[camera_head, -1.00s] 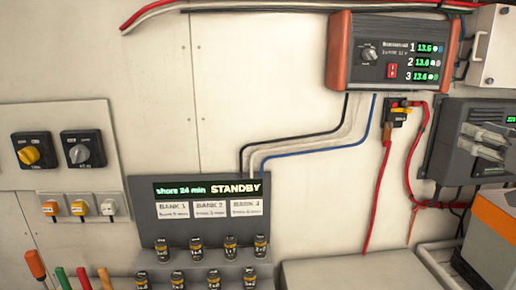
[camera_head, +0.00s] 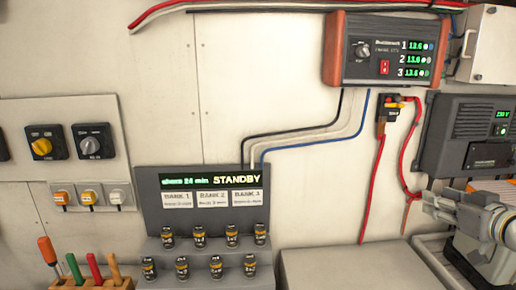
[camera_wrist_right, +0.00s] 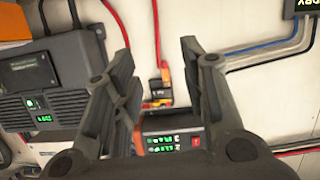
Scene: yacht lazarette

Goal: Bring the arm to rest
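My right gripper (camera_head: 430,203) shows at the right edge of the head view, in front of the wall below the dark 230 V unit (camera_head: 472,135). In the right wrist view my right gripper (camera_wrist_right: 158,62) has its two fingers spread wide apart with nothing between them. The red cable and a small yellow-and-black connector (camera_wrist_right: 160,90) show behind the gap. My left gripper is out of view.
A charger (camera_head: 388,50) with red sides hangs on the wall. Below it are a fuse holder (camera_head: 393,112) and cables. A STANDBY panel (camera_head: 208,195) stands behind several small dark cylinders. A tool rack (camera_head: 92,284) is at lower left. A pale box top (camera_head: 340,272) is clear.

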